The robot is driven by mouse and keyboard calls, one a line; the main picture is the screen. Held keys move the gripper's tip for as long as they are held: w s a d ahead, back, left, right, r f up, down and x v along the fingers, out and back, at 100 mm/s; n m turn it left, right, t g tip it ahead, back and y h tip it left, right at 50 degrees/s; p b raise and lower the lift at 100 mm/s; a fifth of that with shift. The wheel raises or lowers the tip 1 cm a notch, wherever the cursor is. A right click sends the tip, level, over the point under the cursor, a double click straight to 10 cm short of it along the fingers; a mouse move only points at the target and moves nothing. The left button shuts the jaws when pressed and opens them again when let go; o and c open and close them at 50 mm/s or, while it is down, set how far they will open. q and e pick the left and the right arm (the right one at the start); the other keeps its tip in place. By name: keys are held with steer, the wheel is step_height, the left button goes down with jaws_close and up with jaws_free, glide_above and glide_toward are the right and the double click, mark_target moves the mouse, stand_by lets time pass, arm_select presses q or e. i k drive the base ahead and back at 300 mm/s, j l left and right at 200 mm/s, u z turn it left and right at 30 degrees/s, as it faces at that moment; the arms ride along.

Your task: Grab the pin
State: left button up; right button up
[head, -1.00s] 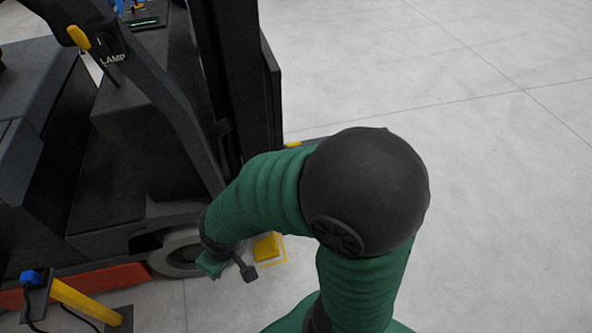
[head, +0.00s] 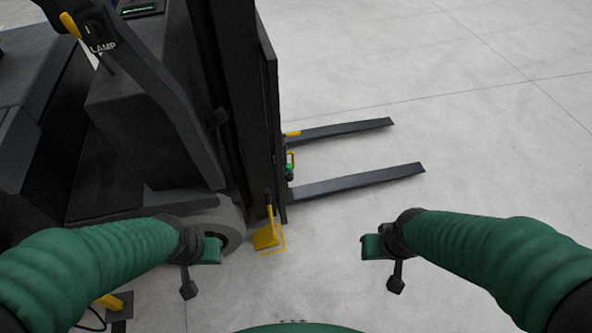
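My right gripper (head: 370,247) is over bare floor at the right. Both show green end pieces and a dark stub, and nothing is seen held; the finger gap is not clear. A small green and yellow piece (head: 290,165) stands at the base of the forks and may be the pin. It is too small to be sure. Both grippers are apart from it.
A dark forklift (head: 150,130) fills the left, with its mast (head: 228,90) upright. Two forks (head: 360,181) reach right, low over the floor. A yellow wedge-like piece (head: 267,237) is beside the wheel. A yellow stand (head: 110,302) is at lower left. The right floor is clear.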

mark_target(289, 166)
steer(key=i+l+u, duration=0.15)
steer(key=i+u, duration=0.25)
steer(key=i, duration=0.15)
steer(key=i+l+u, duration=0.4)
steer(key=i+u, duration=0.1)
steer(key=i, duration=0.55)
